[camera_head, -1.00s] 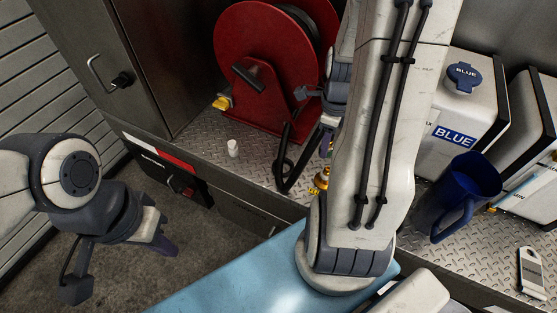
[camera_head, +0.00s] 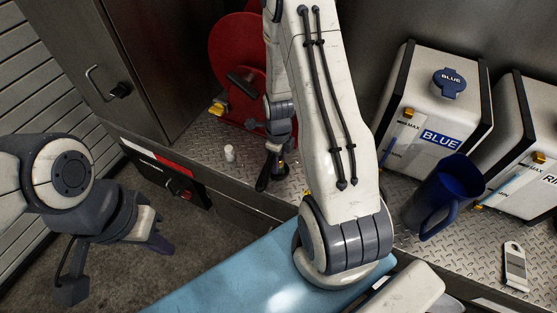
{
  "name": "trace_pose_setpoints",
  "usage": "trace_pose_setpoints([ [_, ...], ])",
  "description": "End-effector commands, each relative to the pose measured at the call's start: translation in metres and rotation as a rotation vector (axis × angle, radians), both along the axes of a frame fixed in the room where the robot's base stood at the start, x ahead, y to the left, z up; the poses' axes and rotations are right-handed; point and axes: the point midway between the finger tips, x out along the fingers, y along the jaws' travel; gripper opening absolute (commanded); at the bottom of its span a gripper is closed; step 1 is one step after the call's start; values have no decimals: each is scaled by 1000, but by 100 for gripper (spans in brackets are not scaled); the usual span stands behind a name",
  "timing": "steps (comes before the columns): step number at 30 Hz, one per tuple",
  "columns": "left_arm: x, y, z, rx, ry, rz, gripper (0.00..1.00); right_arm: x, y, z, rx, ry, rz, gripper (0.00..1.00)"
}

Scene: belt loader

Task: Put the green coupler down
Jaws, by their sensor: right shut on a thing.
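My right gripper (camera_head: 270,142) is over the metal deck in front of the red reel, partly hidden behind my own forearm. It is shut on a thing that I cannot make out. A black bar-like piece (camera_head: 264,177) shows just below it; I cannot tell whether they touch. No green shows, so the green coupler cannot be picked out. My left gripper (camera_head: 116,266) is at the lower left, above the floor, open and empty, with its fingers apart.
The red reel (camera_head: 227,55) stands behind my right gripper. A small white cylinder (camera_head: 229,153) stands on the tread-plate deck (camera_head: 212,135). A blue jug (camera_head: 445,195), a white BLUE tank (camera_head: 432,105) and a white tag (camera_head: 514,264) are at right. A light blue surface (camera_head: 225,280) is in front.

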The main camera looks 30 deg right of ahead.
Motion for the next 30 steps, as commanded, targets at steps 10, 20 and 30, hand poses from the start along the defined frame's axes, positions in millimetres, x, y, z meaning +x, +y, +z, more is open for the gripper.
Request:
trace_pose_setpoints([
  [10, 0, 0, 1, 0, 0, -1, 0, 0, 0, -6, 0, -1, 0, 0],
  [20, 0, 0, -1, 0, 0, 0, 0, 0, 0, -8, 0, 0, 1, 72],
  [30, 0, 0, -1, 0, 0, 0, 0, 1, -1, 0, -2, -5, 1, 72],
])
